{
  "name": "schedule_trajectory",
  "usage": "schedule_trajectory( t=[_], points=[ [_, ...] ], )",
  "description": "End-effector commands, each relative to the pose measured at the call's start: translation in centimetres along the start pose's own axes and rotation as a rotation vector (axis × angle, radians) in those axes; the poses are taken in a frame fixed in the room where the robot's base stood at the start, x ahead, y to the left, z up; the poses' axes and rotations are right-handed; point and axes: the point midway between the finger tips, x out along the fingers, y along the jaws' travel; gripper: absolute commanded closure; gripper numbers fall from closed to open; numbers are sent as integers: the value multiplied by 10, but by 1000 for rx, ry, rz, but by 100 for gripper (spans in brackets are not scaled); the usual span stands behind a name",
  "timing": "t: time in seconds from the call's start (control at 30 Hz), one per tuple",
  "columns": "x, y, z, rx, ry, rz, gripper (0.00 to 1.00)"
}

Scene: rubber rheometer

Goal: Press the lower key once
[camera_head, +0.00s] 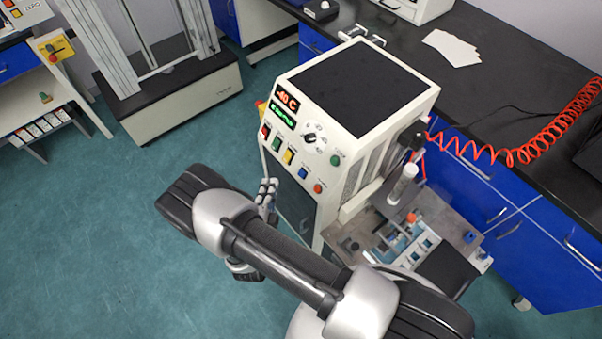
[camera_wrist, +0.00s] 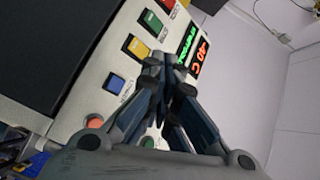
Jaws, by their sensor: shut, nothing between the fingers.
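The cream machine's sloped front panel (camera_head: 332,185) carries a column of coloured square keys: red (camera_head: 265,131), green (camera_head: 277,144), yellow (camera_head: 288,156) and blue (camera_head: 302,172). A round orange button (camera_head: 318,188) sits below them. The labels are too small to read, so I cannot tell which key is named lower. The wrist view shows the yellow key (camera_wrist: 136,47) and blue key (camera_wrist: 114,84) left of my gripper (camera_wrist: 168,75). My gripper is shut and empty, its tips over the panel near the display. In the head view my gripper (camera_head: 268,187) is at the machine's front-left side. Contact cannot be judged.
A lit display (camera_head: 286,105) reads "-40 C". A black dial (camera_head: 309,138) and a green round button (camera_head: 335,160) share the panel. A black-topped bench (camera_head: 490,75) with a coiled red hose (camera_head: 520,153) stands behind. Open floor (camera_head: 80,230) lies left.

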Motion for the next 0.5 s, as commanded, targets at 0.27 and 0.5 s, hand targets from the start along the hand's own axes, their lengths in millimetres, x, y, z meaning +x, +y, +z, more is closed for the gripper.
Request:
schedule_trajectory(
  t=[0.27,0.5],
  points=[
    [22,17,-17,0,6,2,100],
    [45,34,-34,1,6,1,100]
  ],
)
